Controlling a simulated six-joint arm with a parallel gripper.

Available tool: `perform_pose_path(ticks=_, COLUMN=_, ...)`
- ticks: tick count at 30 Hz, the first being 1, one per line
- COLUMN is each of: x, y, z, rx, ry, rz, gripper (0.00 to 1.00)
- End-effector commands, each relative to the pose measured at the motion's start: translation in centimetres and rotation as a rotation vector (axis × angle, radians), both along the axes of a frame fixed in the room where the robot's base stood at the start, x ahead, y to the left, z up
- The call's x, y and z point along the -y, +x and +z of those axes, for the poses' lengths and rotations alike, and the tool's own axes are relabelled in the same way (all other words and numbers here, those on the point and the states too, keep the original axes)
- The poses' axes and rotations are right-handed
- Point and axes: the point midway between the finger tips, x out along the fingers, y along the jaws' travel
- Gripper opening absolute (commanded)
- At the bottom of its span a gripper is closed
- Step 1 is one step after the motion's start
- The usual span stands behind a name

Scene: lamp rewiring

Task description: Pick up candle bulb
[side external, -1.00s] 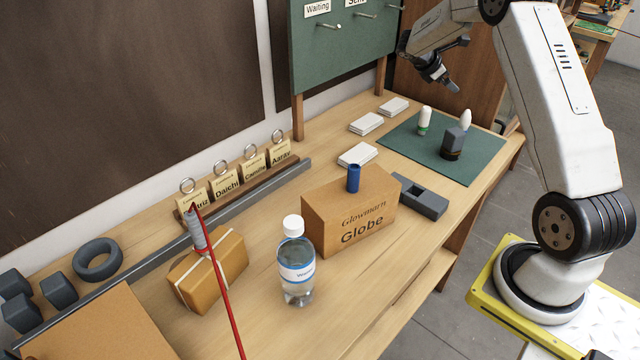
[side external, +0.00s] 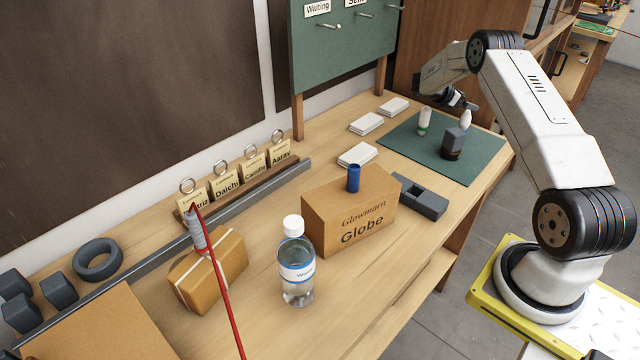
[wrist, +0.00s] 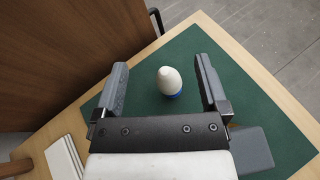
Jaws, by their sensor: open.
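The candle bulb (wrist: 169,80) is white and pointed, with a blue band at its base, and appears upright over the green mat (wrist: 225,80) in the wrist view. In the side external view the pale candle bulb (side external: 465,119) shows just behind a dark block, its base hidden. My gripper (wrist: 162,66) is open and empty, with one finger on each side of the bulb in the wrist view and a visible gap on both sides. In the side external view my gripper (side external: 462,103) is just above and beside the bulb's tip.
A dark block (side external: 453,145) stands close to the candle bulb. A white bulb with a green band (side external: 424,120) stands to its left on the mat. White card stacks (side external: 366,124) lie left of the mat. A Globe box (side external: 345,220) and bottle (side external: 296,270) stand nearer the camera.

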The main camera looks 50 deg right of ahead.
Motion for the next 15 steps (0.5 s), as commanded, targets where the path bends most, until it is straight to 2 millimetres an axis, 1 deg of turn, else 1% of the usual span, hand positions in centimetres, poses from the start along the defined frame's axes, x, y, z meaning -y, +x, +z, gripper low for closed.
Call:
perform_pose_path(ticks=5, x=0.0, y=0.0, z=-0.8, rx=0.0, ry=0.001, rz=0.0, gripper=0.93)
perform_pose_path(ticks=12, x=0.0, y=0.0, z=-3.0, rx=0.0, ry=0.002, rz=0.001, gripper=0.93)
perform_pose_path(ticks=15, x=0.0, y=0.0, z=-3.4, rx=0.001, ry=0.001, rz=0.0, gripper=0.93)
